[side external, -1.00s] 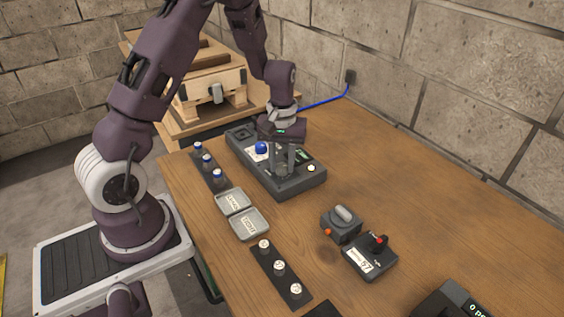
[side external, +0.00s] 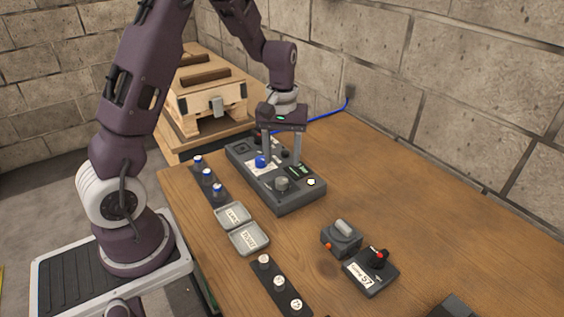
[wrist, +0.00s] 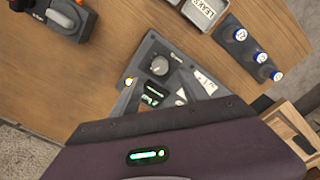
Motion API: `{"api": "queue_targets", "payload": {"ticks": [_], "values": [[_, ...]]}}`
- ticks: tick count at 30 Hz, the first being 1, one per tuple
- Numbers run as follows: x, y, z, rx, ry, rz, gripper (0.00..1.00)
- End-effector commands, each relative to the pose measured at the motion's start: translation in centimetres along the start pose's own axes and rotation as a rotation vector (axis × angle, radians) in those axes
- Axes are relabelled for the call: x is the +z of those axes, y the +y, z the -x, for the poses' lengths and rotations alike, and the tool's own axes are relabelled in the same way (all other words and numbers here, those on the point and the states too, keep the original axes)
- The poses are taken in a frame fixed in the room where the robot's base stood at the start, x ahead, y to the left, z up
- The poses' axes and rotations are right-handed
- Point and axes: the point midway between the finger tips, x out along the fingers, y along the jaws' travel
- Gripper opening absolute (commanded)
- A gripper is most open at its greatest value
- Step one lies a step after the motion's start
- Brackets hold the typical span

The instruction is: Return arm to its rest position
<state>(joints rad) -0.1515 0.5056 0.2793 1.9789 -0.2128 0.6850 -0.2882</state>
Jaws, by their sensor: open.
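My gripper (side external: 281,158) is open and empty, fingers pointing down, above the dark grey control box (side external: 290,204). The box carries a grey knob (side external: 281,184), a blue button (side external: 261,161) and a lit yellowish-white button (side external: 311,182). The fingers are apart from the knob, and the knob is bare in the side view. In the wrist view the knob (wrist: 159,68) shows beyond my gripper, with a small green-lit display (wrist: 152,98) nearer it. My gripper's body hides part of the box there.
Blue-capped pieces (side external: 207,175), two labelled trays (side external: 249,239) and a strip of white-topped pieces (side external: 279,281) line the table's left side. A grey switch unit (side external: 341,240) and a red-tipped joystick box (side external: 371,273) stand nearer. A wooden crate (side external: 213,98) stands behind.

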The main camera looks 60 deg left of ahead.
Motion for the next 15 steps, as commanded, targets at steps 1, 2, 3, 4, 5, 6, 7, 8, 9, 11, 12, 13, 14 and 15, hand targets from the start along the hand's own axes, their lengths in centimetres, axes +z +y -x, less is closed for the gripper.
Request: {"api": "queue_targets", "payload": {"ticks": [1,2,3,4,5,6,7,8,9,11,12,13,14,15], "values": [[0.0,0.0,0.0,0.0,0.0,0.0,0.52],[0.0,0.0,0.0,0.0,0.0,0.0,0.52],[0.0,0.0,0.0,0.0,0.0,0.0,0.52],[0.0,0.0,0.0,0.0,0.0,0.0,0.52],[0.1,0.0,0.1,0.002,0.001,-0.002,0.52],[0.3,0.2,0.6,0.009,0.005,-0.012,0.52],[0.7,0.3,1.3,0.019,0.011,-0.028,0.52],[1.4,0.5,2.4,0.034,0.019,-0.05,0.52],[2.5,0.8,4.2,0.06,0.036,-0.091,0.52],[5.1,1.0,7.5,0.106,0.072,-0.18,0.52],[7.3,0.9,9.7,0.136,0.101,-0.25,0.52],[8.9,0.6,11.2,0.155,0.125,-0.305,0.52],[10.7,0.2,12.6,0.173,0.151,-0.361,0.52],[12.9,-0.6,14.1,0.191,0.19,-0.436,0.52]]}}
